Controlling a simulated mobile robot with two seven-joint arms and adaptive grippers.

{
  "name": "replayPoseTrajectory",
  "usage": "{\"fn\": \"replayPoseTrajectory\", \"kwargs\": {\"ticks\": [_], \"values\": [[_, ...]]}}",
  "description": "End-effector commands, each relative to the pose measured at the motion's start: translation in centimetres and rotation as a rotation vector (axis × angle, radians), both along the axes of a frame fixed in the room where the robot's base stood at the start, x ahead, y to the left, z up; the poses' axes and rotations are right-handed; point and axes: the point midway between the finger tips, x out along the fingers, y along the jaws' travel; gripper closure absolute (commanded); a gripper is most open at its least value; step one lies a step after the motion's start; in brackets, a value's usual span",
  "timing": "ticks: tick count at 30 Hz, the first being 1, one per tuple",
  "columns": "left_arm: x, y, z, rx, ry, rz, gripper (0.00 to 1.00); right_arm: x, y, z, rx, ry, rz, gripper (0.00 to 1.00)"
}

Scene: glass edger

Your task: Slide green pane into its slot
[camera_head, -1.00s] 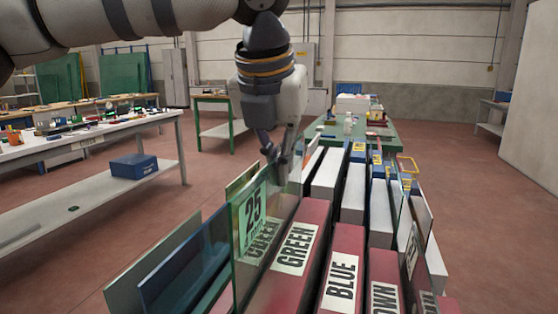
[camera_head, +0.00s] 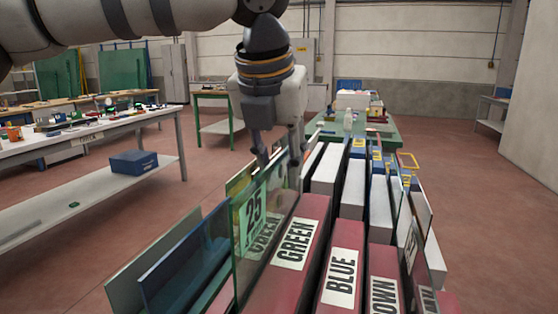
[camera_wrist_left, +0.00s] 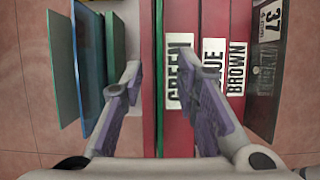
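The green pane (camera_head: 280,188) carries a label reading 25 and stands upright on edge just left of the red divider marked GREEN (camera_head: 298,243). In the left wrist view the pane (camera_wrist_left: 160,70) is a thin green edge-on line beside the GREEN label. My left gripper (camera_head: 280,157) is above the pane's far upper part. In the wrist view its two fingers (camera_wrist_left: 168,98) are spread wide, one on each side of the pane, with gaps on both sides. The pane's bottom edge is hidden. My right gripper is not in view.
Dividers marked BLUE (camera_head: 341,278) and BROWN (camera_head: 384,294) stand right of GREEN. Other panes (camera_head: 187,262) lean upright at the rack's left. A pane labelled 37 (camera_wrist_left: 267,60) stands at the right. A long white table (camera_head: 60,150) is at the left, with open floor between.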

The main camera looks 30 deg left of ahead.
Motion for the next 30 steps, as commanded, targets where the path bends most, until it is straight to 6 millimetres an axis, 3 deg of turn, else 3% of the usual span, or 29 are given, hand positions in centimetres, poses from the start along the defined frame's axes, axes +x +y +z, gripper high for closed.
{"fn": "replayPoseTrajectory", "kwargs": {"ticks": [5,8,15,21,30], "values": [[0.0,0.0,-0.1,0.001,0.004,0.0,0.72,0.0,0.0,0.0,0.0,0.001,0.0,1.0],[-0.4,-0.1,1.0,0.0,0.002,0.0,0.72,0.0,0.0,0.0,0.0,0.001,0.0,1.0],[-2.8,-0.8,6.9,0.0,-0.003,0.001,0.72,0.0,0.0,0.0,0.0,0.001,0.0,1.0],[-4.2,-1.2,10.3,-0.001,0.0,0.001,0.72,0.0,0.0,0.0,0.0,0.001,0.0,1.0],[-4.6,-1.3,11.0,0.001,0.001,-0.001,0.72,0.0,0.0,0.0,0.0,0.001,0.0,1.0]]}}
